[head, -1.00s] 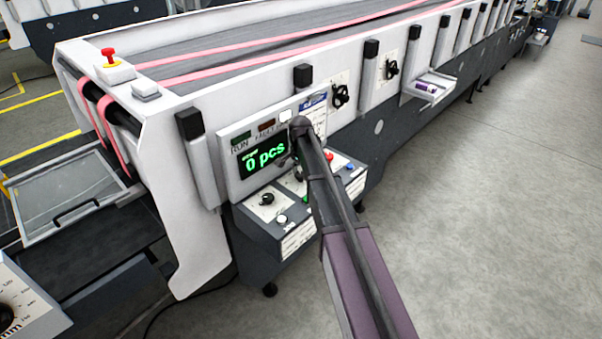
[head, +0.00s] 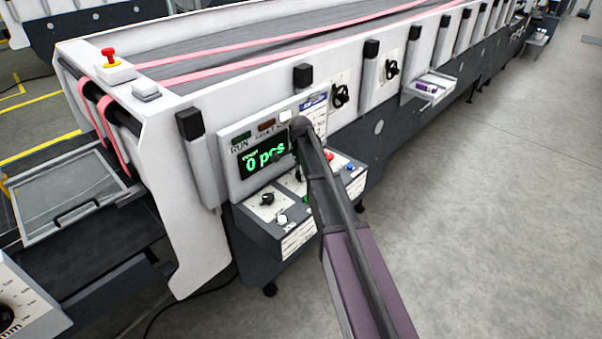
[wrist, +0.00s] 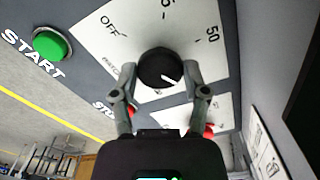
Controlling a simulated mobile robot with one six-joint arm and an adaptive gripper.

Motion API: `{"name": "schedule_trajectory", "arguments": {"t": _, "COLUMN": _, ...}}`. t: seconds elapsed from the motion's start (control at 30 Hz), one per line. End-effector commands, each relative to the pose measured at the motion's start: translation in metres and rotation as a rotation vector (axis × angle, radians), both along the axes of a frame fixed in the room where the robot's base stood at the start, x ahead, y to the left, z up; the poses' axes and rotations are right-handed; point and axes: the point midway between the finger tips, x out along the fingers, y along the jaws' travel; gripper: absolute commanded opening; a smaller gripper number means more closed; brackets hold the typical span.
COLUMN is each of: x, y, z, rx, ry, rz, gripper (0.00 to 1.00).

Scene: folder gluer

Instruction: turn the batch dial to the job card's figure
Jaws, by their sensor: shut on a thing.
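A round black dial knob (wrist: 158,62) with a white pointer mark sits on a white scale plate (wrist: 190,22) in the wrist view. The plate shows OFF, a figure ending in 5, cut by the top edge, and 50. The pointer mark is toward the knob's lower right in the picture. My gripper (wrist: 160,76) is shut on this knob, one finger on each side. In the head view my arm hides the gripper and this knob. The machine's display (head: 264,160) reads 0 pcs. A white sheet with a blue header (head: 316,108) stands right of it, its text too small to read.
A green START button (wrist: 51,44) and red buttons (wrist: 209,131) are close to the gripper. Another black knob (head: 267,199) is on the same sloping console. A red emergency button (head: 108,54) is on the machine's top left. Open floor (head: 500,200) lies at right.

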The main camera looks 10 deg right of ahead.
Motion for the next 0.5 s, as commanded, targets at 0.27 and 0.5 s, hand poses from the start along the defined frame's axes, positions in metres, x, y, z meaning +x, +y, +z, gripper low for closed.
{"name": "schedule_trajectory", "arguments": {"t": 0.27, "x": -0.0018, "y": -0.0004, "z": -0.0007, "rx": 0.0, "ry": 0.004, "rz": 0.001, "gripper": 0.93}}
{"name": "schedule_trajectory", "arguments": {"t": 0.5, "x": -0.0009, "y": -0.0003, "z": -0.0003, "rx": 0.0, "ry": 0.002, "rz": 0.001, "gripper": 0.93}}
